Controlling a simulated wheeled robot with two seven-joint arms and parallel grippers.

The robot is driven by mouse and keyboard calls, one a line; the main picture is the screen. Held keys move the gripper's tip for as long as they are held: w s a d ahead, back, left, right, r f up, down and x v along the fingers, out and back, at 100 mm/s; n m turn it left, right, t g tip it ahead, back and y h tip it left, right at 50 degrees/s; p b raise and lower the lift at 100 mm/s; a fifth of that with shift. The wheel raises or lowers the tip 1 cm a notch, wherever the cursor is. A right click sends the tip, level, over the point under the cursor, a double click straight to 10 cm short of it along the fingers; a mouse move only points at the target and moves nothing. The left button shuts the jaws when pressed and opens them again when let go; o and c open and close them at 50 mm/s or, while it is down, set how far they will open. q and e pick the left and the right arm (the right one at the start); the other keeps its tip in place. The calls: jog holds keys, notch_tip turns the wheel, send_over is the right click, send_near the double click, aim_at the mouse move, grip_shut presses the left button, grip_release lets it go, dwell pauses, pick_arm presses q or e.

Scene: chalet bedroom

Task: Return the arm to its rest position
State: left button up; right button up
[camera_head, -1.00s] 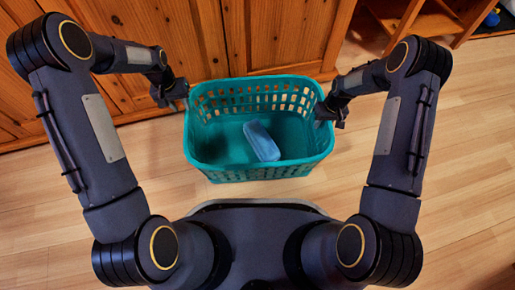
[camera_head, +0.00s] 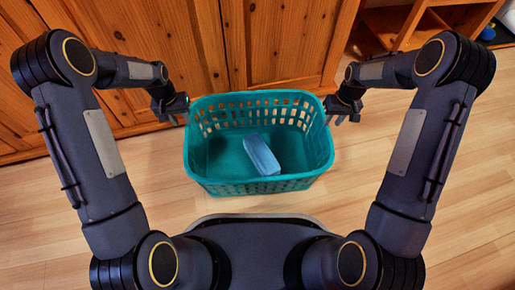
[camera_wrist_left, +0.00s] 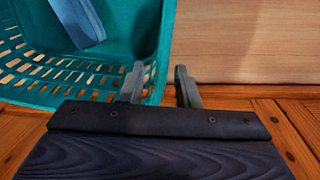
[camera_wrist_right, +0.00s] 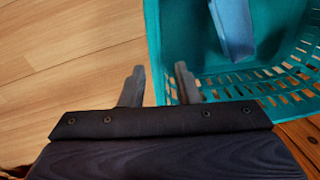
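A teal laundry basket (camera_head: 258,187) with a slotted rim stands upright on the floor in front of me. A blue box-like item (camera_head: 262,155) lies inside it. My left gripper (camera_head: 184,118) is at the basket's left rim; in the left wrist view its two fingers (camera_wrist_left: 160,88) are apart, with the basket edge showing between them. My right gripper (camera_head: 335,116) is at the right rim; in the right wrist view its fingers (camera_wrist_right: 159,85) are also apart, with the basket edge between them. Whether any finger touches the rim, I cannot tell.
A wooden cabinet (camera_head: 285,40) stands close behind the basket. An open wooden shelf (camera_head: 440,20) is at the back right. The wooden floor (camera_head: 400,150) is clear to the right and left of the basket.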

pick_arm(q)
jog(key=shift+r, duration=0.1)
